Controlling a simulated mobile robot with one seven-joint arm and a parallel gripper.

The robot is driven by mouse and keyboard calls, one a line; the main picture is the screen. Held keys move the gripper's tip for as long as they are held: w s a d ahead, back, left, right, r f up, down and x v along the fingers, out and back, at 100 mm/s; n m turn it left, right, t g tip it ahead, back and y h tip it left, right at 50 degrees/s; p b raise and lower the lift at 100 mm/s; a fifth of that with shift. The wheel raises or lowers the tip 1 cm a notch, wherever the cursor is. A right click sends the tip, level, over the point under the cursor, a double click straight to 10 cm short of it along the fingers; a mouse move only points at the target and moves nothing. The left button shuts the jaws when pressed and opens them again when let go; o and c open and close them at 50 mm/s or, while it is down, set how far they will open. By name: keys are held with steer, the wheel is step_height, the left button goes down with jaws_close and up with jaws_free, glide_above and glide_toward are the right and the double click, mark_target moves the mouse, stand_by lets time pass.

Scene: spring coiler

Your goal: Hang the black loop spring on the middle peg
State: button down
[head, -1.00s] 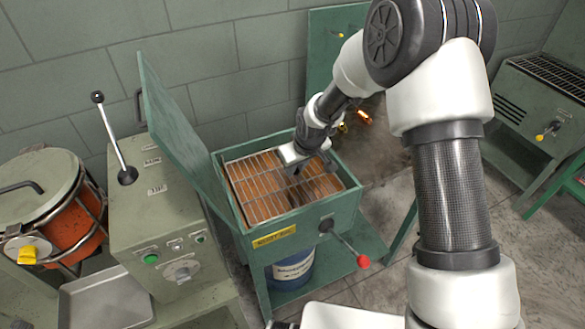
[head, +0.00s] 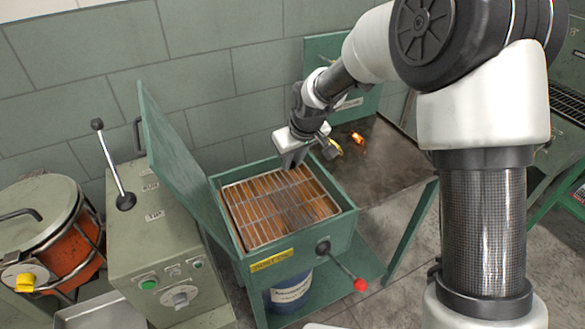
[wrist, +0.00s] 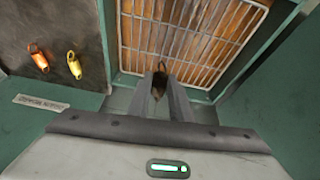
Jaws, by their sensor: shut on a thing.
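My gripper (head: 291,164) is over the back part of the open green box, above its wire grid. In the wrist view its fingers (wrist: 160,92) are shut on the small black loop spring (wrist: 159,82), whose loop sticks out past the fingertips. The spring cannot be made out in the head view. An orange spring (head: 357,138) and a yellow spring (head: 336,148) are beside the box, by the dark tabletop; they also show at the left of the wrist view. The middle peg cannot be made out; my arm covers part of the green back panel (head: 368,104).
The green box (head: 344,222) has a raised lid (head: 175,150) on its left and a red-knobbed lever (head: 360,285) in front. A control cabinet (head: 150,240) with an upright lever stands left. The dark table (head: 395,160) to the right has bare room.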

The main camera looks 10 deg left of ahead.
step_height(320, 180, up, 10)
steer(key=p, duration=0.5)
stand_by(1.0)
